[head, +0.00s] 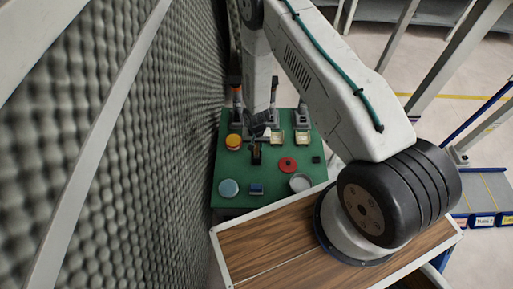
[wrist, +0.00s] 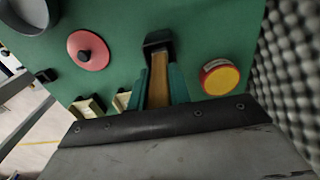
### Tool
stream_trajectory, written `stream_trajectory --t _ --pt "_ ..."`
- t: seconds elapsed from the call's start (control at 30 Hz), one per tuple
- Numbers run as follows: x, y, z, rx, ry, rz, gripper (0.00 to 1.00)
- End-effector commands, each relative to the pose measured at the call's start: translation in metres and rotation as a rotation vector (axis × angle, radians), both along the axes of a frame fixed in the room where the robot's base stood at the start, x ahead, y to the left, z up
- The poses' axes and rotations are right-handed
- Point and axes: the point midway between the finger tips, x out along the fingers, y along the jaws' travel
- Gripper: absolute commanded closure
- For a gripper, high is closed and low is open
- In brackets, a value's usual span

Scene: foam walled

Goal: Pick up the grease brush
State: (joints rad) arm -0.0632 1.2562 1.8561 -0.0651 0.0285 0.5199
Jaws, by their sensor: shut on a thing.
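The grease brush (wrist: 158,82) has a tan handle and a dark, block-like end. My gripper (wrist: 160,88) is shut on the handle, with a teal finger on each side of it. The dark end points away from my gripper, toward the green tabletop. In the head view the brush (head: 256,152) is small and stands near the middle of the green table, below my gripper (head: 259,139). I cannot tell whether its dark end touches the table.
A yellow and red tin (wrist: 220,77) is close on the right in the wrist view. A foam wall (head: 150,150) borders the left.

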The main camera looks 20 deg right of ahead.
Motion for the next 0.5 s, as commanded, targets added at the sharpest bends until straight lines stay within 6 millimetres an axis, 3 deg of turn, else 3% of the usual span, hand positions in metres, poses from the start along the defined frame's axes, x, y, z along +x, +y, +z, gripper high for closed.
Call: stream_trajectory --t 0.5 --pt "0.001 0.0 0.076 0.002 -0.001 -0.001 1.0"
